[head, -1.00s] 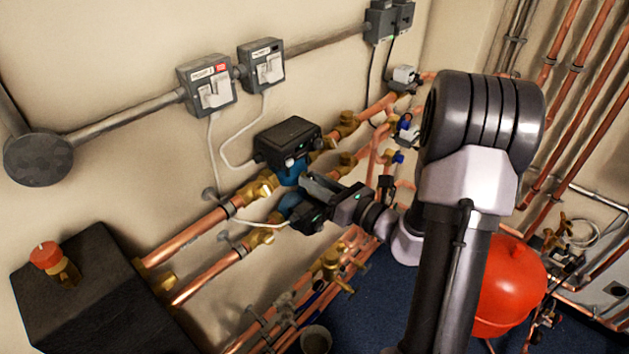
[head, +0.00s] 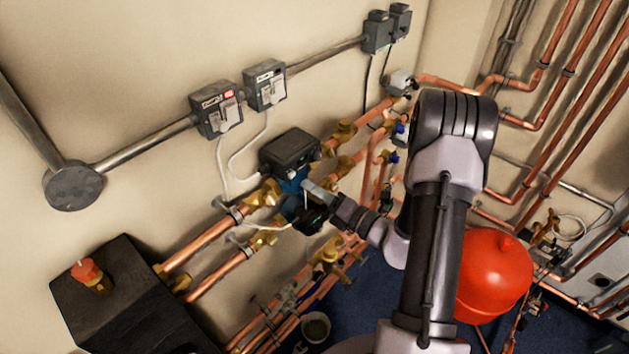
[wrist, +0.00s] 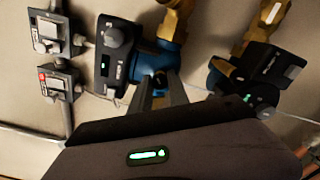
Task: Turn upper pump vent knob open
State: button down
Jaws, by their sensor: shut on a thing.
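The upper pump has a black control box (head: 290,150) and a blue body (head: 291,180) on the upper copper pipe. In the wrist view, its box (wrist: 117,58) is left of its blue body (wrist: 156,60). My gripper (head: 306,185) reaches the blue body from the right. In the wrist view, the two grey fingers of my gripper (wrist: 158,80) are shut on a small dark vent knob (wrist: 159,77) at the front of the blue body. The fingers hide most of the knob, so its angle cannot be told.
The lower pump (head: 312,216) is close below my gripper; its black head is right of the fingers in the wrist view (wrist: 245,82). Brass valves (head: 263,193) flank the pumps. Two switch boxes (head: 215,110) are on the wall. A red vessel (head: 494,275) stands at right.

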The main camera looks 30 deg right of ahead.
jog(key=m+p, duration=0.6)
jog(key=m, duration=0.1)
jog(key=shift+m, duration=0.7)
jog(key=c, duration=1.3)
grip_release()
jog(key=shift+o, duration=0.2)
jog(key=v, duration=1.7)
jog(key=shift+s, duration=0.2)
